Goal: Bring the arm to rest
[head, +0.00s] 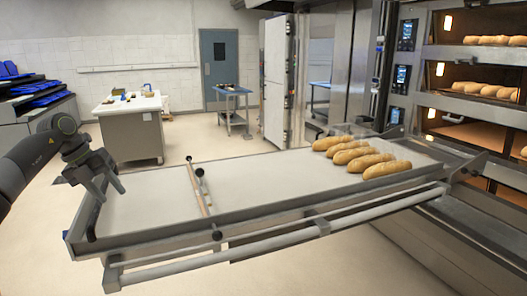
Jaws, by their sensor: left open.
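My left arm comes in from the left edge, and its left gripper (117,188) is open and empty. It hangs over the near left corner of the loader tray (150,200), with its fingers pointing down and to the right. I cannot tell how far above the tray it is. My right gripper is not in view.
Several baguettes (352,158) lie at the tray's right end, beside the deck oven (480,112), whose decks hold more loaves. A bar (197,190) crosses the tray. A white worktable (128,105) and blue-topped table (232,90) stand behind. Floor between is clear.

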